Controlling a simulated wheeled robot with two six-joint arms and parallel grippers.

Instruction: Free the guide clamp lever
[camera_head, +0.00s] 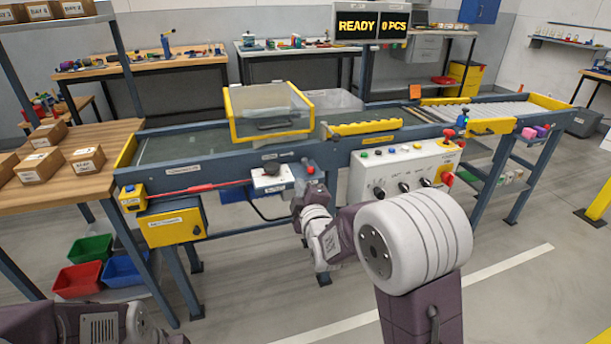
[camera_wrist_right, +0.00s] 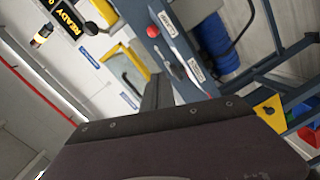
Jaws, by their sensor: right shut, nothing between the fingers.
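My right gripper (camera_head: 306,182) is at the conveyor's front rail, small and partly hidden by my own wrist. It is shut and empty. A small red knob (camera_head: 310,169) shows right at it; I cannot tell whether they touch, or whether this is the clamp lever. In the right wrist view my shut fingers (camera_wrist_right: 158,80) point at the blue rail, apart from a red ball knob (camera_wrist_right: 152,31) on it. The labels there are too small to read. My left gripper is out of view.
A white box with a black knob (camera_head: 270,178) sits left of my right gripper, at the end of a red cord (camera_head: 190,190). A control panel (camera_head: 400,170) is to the right. A clear yellow-edged guard (camera_head: 268,112) stands above the belt.

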